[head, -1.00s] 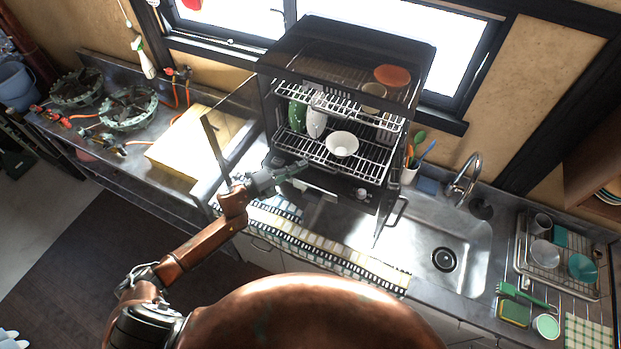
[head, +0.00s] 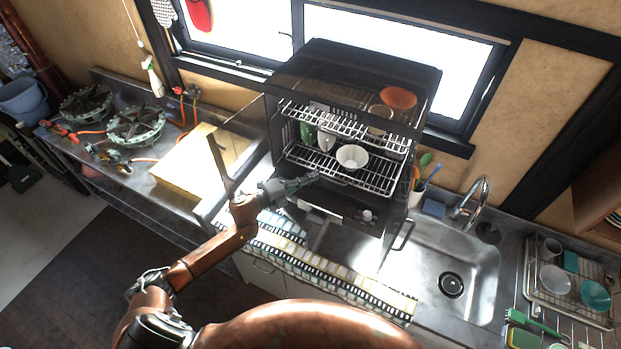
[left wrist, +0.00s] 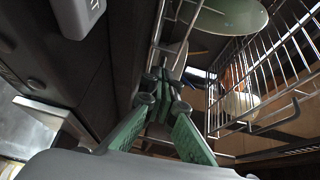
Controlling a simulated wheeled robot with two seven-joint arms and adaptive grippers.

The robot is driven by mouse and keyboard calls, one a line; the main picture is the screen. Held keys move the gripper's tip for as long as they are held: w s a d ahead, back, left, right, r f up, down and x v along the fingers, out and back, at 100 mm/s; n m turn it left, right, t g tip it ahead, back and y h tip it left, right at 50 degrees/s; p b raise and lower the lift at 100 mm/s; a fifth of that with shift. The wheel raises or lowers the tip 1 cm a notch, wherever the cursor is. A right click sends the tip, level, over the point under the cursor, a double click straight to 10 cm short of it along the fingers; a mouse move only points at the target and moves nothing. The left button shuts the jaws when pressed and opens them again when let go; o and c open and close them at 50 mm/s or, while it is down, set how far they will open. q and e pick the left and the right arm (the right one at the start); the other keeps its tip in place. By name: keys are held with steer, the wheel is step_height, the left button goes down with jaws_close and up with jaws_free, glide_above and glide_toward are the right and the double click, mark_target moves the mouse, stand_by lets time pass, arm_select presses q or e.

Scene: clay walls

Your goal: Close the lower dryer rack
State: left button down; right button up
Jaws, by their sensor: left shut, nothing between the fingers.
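The lower dryer rack (head: 372,180) is a wire shelf in the dark dryer (head: 385,58). Its front part still sticks out of the opening. A white bowl (head: 352,157) sits on it, with green and white upright dishes (head: 325,140) farther back at the left. My left gripper (head: 314,178) is shut and empty, with its tips at the front left edge of this rack; I cannot tell whether they touch it. In the left wrist view its green fingers (left wrist: 165,98) point in beside rack wires (left wrist: 247,85). My right gripper is not in view.
The upper rack (head: 345,125) sticks out above, carrying an orange-brown bowl (head: 397,98). The dryer's open door or panel stands left of my wrist. A sink (head: 440,255) and faucet (head: 480,195) are at right. A wooden block (head: 195,165) lies left.

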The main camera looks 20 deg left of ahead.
arm_select(q)
step_height(320, 180, up, 10)
stand_by(0.5)
